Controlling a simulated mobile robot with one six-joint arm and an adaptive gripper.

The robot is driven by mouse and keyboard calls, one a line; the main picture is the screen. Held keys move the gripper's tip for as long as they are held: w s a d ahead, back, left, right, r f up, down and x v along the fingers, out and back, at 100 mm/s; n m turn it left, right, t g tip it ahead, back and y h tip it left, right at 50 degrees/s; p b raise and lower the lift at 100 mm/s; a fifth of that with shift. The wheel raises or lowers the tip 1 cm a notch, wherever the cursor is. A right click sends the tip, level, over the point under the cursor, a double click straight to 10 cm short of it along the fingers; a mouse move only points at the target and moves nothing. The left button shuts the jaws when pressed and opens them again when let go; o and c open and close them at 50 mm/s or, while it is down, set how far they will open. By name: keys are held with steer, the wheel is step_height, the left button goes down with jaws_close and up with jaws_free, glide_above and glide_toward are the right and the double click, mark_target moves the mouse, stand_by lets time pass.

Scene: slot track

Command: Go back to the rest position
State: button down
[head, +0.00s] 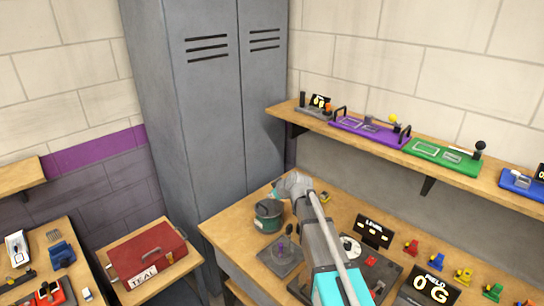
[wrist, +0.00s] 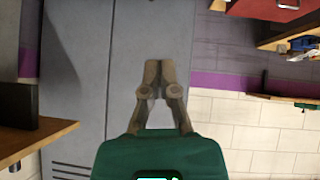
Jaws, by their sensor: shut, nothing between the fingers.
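My gripper (wrist: 154,72) shows in the wrist view with its two fingers together and nothing between them. Its green body fills the bottom middle of that view. The fingers point toward the grey locker (wrist: 118,45), apart from it as far as I can tell. In the head view my arm reaches in from the bottom, over the wooden workbench (head: 228,226). Its green end is right of the red case, in front of the locker (head: 200,110). The fingertips cannot be made out there.
A wall shelf (head: 290,116) at the right holds a purple track (head: 368,131) and a green track (head: 441,157). A level panel (head: 373,231) and several coloured pieces stand on the bench. A red case (head: 147,254) sits on a side table at the left.

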steer(key=s+d+f+m+g+h, duration=0.2)
steer(key=s+d, duration=0.3)
steer(key=s, duration=0.4)
steer(key=s+d+f+m+g+h, duration=0.2)
steer(key=s+d, duration=0.4)
steer(key=s, duration=0.4)
steer(key=s+d+f+m+g+h, duration=0.2)
steer(key=s+d+m, duration=0.3)
steer(key=s, duration=0.5)
steer(key=shift+d+f+m+g+b, duration=0.3)
steer(key=shift+d+m+g+b, duration=0.1)
steer(key=shift+d+g, duration=0.3)
steer(key=shift+w, duration=0.1)
